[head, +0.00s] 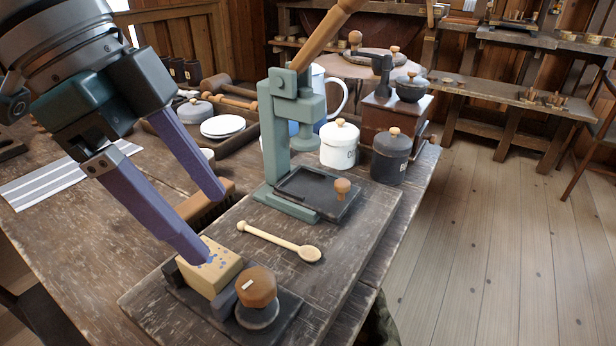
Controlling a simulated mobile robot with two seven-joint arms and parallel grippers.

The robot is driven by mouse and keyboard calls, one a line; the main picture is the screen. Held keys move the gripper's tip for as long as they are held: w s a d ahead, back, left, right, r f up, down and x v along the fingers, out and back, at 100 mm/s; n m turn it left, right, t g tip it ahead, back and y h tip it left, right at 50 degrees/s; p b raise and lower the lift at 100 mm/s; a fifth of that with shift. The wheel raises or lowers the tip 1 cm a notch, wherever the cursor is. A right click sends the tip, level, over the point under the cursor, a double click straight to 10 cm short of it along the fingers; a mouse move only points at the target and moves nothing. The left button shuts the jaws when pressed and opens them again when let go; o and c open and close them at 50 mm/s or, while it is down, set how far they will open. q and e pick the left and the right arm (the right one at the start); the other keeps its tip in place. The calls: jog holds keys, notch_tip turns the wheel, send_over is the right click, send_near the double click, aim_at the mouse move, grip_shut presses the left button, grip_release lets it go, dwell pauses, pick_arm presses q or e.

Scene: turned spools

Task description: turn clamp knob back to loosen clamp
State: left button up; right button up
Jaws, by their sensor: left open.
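The clamp (288,309) is a dark base at the front of the wooden table. A brown faceted wooden knob (257,287) with a small white mark stands on its right side. A pale block with blue specks (225,279) sits between the clamp's dark jaws. My left gripper (211,228) comes in from the upper left with two purple fingers spread apart and nothing between them. Its nearer fingertip overlaps the block's top; I cannot tell whether they touch. The fingers are left of and behind the knob, apart from it. My right gripper is not in view.
A wooden spoon (280,242) lies behind the clamp. Behind it stands a green lever press (275,150), with a white lidded jar (340,146) and a dark jar (390,158) to its right. A brush (205,203) lies near the farther finger. The board right of the spoon is clear.

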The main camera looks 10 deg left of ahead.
aim_at(253, 280)
pick_arm(q)
jog(key=x, duration=0.2)
jog(key=b+x, duration=0.1)
jog(key=x, duration=0.2)
jog(key=s+x, duration=0.1)
jog(key=x, duration=0.2)
jog(key=shift+w+f+b, duration=0.1)
jog(key=shift+f+b, duration=0.15)
jog(key=shift+b, duration=0.1)
jog(key=shift+x, duration=0.75)
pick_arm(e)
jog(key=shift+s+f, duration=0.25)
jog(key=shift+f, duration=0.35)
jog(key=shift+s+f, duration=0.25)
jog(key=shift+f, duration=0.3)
pick_arm(q)
jog(key=shift+r, duration=0.1)
grip_shut()
